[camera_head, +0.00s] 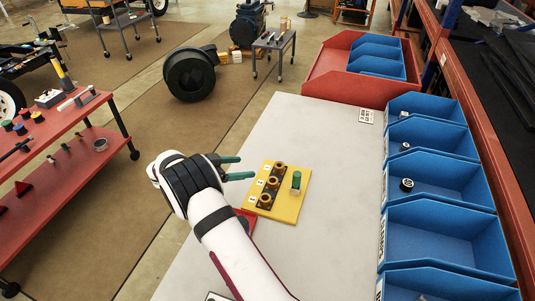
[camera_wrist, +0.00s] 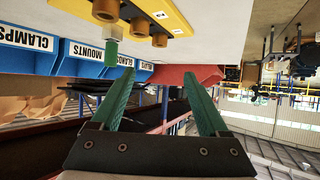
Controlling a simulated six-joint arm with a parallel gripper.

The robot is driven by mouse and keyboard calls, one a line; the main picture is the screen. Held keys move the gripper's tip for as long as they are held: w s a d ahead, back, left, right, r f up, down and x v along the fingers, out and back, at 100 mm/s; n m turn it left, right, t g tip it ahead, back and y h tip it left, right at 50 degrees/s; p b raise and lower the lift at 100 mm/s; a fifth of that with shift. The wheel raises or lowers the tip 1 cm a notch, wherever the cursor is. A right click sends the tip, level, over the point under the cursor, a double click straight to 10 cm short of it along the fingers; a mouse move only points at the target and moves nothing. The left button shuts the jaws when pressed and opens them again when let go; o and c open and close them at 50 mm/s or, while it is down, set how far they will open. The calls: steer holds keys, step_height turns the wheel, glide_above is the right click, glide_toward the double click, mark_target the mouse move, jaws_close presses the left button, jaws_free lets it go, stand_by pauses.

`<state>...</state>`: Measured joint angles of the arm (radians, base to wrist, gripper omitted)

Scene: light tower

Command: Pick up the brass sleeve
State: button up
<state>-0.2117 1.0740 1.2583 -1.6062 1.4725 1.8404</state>
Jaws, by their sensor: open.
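A yellow board (camera_head: 291,208) lies on the pale table with three brass sleeve-like pieces in a row, at the far (camera_head: 279,167), middle (camera_head: 272,182) and near (camera_head: 265,200) spots. I cannot tell which one is the brass sleeve of the task. A green cylindrical piece (camera_head: 296,181) stands on the board to their right. My gripper (camera_head: 247,167) is open and empty, with green fingers, left of the board and apart from it. In the wrist view, which looks upside down, the fingers (camera_wrist: 159,76) are spread; the brass pieces (camera_wrist: 140,27) and green piece (camera_wrist: 110,50) show near the top.
Blue bins (camera_head: 437,222) line the table's right side, some holding small dark parts. A red tray (camera_head: 322,76) with blue bins stands at the far end. The pale table (camera_head: 340,235) is clear right of the board. A red cart (camera_head: 65,165) stands apart at left.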

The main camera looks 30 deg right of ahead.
mark_target(281, 165)
steer(key=x, duration=1.5)
steer(key=shift+s+d+f, duration=0.1)
steer(key=shift+d+f, duration=0.1)
steer(key=shift+f, duration=0.25)
jaws_close()
